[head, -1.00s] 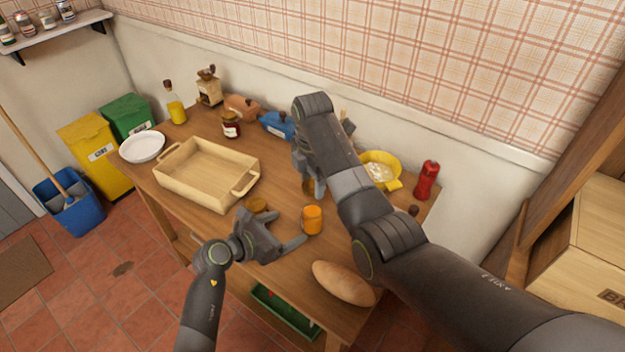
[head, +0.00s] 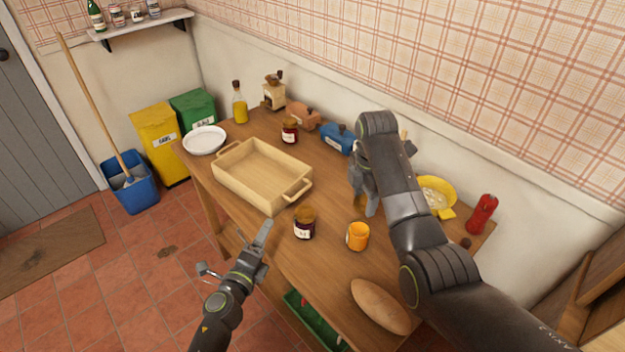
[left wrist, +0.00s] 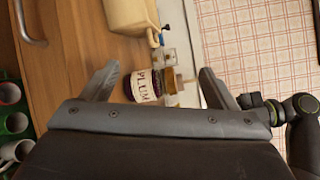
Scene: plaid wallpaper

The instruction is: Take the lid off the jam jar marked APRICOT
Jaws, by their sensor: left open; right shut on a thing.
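An orange jar (head: 357,236) stands on the table with its orange top showing and no lid visible on it. Its label cannot be read. My right gripper (head: 361,201) is behind the jar, above the table, shut on a small golden-brown lid (head: 359,203), mostly hidden by the fingers. A dark jar (head: 304,226) with a brown-gold lid stands left of the orange jar; in the left wrist view its label reads PLUM (left wrist: 143,86). My left gripper (head: 236,247) is open and empty at the table's front edge, left of the plum jar.
A wooden tray (head: 232,190) stands left of the jars. Another dark red jar (head: 290,131) is behind it. A loaf (head: 380,306) lies at the front right. Table between tray and jars is bare.

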